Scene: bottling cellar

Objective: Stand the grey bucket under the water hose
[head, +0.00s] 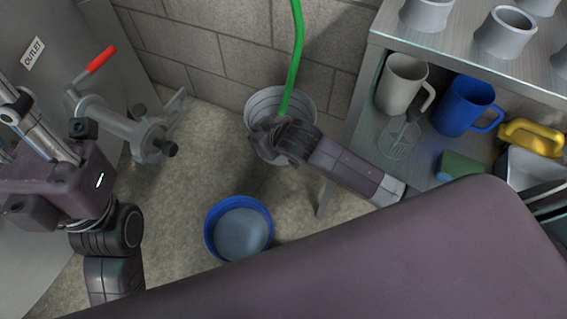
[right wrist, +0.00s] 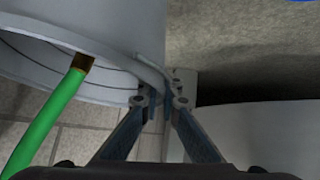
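The grey bucket (head: 264,104) is by the block wall, with its open top facing up. The green water hose (head: 298,45) hangs down from above. Its brass end (right wrist: 84,62) shows inside the bucket's rim outline in the right wrist view. My right gripper (head: 262,128) is at the bucket's near side. In the right wrist view, its fingers (right wrist: 160,102) are closed on the rim of the grey bucket (right wrist: 125,30). I cannot tell whether the bucket's base touches the floor. My left gripper (head: 40,165) is at the left, away from the bucket; its fingertips are unclear.
A blue bucket (head: 211,234) stands on the floor nearer to me. A metal outlet valve with a red handle (head: 95,62) projects at the left. A metal shelf (head: 463,62) with mugs stands at the right. Floor is clear between the valve and the buckets.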

